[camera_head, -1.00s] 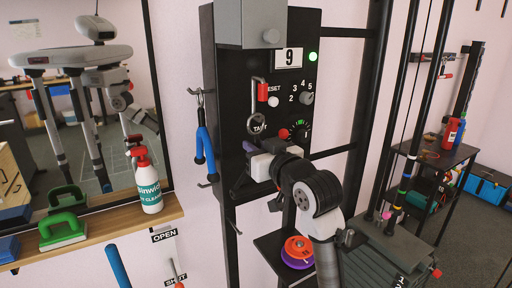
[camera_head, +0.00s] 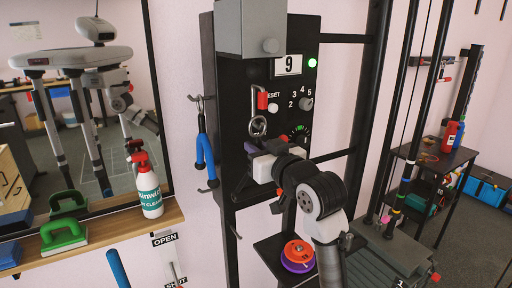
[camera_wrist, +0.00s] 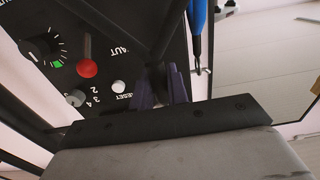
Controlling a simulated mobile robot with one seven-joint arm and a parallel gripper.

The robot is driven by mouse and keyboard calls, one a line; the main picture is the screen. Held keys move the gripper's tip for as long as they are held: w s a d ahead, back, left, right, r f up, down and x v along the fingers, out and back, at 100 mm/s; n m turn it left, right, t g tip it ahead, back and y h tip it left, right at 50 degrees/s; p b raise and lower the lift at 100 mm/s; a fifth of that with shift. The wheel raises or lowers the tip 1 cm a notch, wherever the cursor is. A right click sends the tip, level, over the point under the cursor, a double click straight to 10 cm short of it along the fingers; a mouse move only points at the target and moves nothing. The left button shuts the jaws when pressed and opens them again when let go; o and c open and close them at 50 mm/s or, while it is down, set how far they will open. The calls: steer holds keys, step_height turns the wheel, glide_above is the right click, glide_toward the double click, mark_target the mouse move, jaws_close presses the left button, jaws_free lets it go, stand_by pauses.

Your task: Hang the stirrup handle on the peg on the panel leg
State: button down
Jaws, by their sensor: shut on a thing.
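Part of a blue piece also shows at the top of the wrist view (camera_wrist: 197,20). My gripper (camera_head: 246,188) is in front of the panel's lower part, to the right of the blue handle and apart from it.
Lower pegs (camera_head: 236,232) stick out from the leg. Orange and purple discs (camera_head: 298,252) lie below.

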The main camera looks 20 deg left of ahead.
steer(key=v, duration=0.6)
steer(key=shift+s+d, duration=0.2)
steer(key=shift+d, duration=0.1)
stand_by(0.5)
steer(key=shift+s+d+f+b, duration=0.35)
steer(key=shift+s+d, duration=0.15)
steer(key=shift+d, duration=0.15)
steer(key=shift+s+d+f+b, duration=0.25)
steer(key=shift+s+d+f, duration=0.05)
steer(key=shift+s+d, duration=0.3)
steer(key=shift+s+d+f+b, duration=0.35)
steer(key=shift+s+d, duration=0.1)
steer(key=shift+d, duration=0.3)
